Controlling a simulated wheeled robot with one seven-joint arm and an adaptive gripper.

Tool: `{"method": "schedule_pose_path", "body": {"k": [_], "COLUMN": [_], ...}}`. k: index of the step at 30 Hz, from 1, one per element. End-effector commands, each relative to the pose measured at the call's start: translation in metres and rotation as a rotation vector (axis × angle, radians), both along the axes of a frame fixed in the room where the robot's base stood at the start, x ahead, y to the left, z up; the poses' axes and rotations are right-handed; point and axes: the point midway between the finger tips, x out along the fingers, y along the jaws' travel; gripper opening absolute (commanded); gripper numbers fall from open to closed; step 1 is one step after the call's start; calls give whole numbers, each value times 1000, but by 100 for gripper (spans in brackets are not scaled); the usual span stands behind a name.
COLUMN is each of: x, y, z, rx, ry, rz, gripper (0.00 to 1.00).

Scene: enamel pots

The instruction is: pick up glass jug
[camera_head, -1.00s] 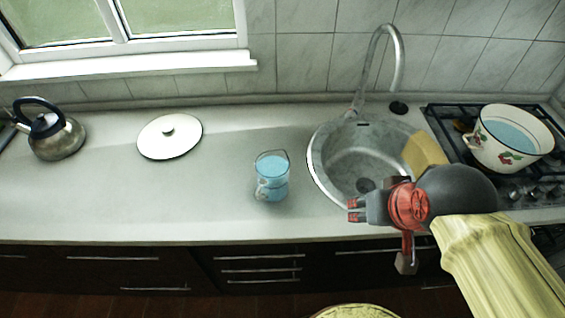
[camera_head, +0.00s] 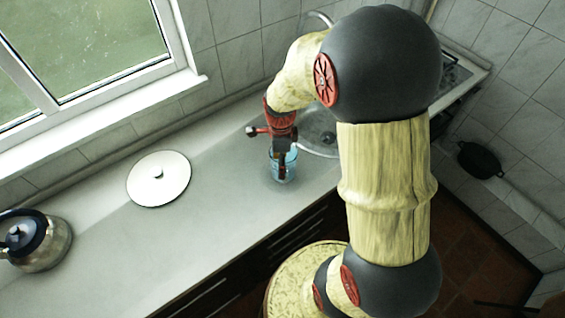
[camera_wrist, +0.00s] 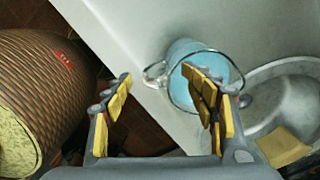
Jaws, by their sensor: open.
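The glass jug (camera_head: 291,165) stands on the counter left of the sink and shows pale blue. It is partly hidden by my gripper (camera_head: 281,165) in the head view. In the wrist view the jug (camera_wrist: 182,50) is beyond my right finger, which covers part of it. Its clear handle (camera_wrist: 154,74) points left, into the gap between the fingertips. My gripper (camera_wrist: 160,80) is open, with its yellow-padded fingers apart and nothing held. I cannot tell whether a finger touches the jug.
The sink (camera_head: 322,125) is close right of the jug; it also shows in the wrist view (camera_wrist: 270,105). A white lid (camera_head: 160,180) and a kettle (camera_head: 42,245) lie further left on the counter. Counter between lid and jug is clear.

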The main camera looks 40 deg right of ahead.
Motion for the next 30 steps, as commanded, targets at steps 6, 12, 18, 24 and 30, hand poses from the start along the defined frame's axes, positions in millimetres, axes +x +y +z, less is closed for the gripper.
{"method": "schedule_pose_path", "body": {"k": [6,12,18,24,30], "x": [-7,-9,-17,-16,-15], "y": [1,0,-4,-4,-4], "z": [-20,-40,-67,-84,-85], "rx": [5,4,6,5,4], "ry": [21,19,20,18,17], "rz": [-10,-9,-9,-7,-7], "gripper": [53,53,53,53,53]}}
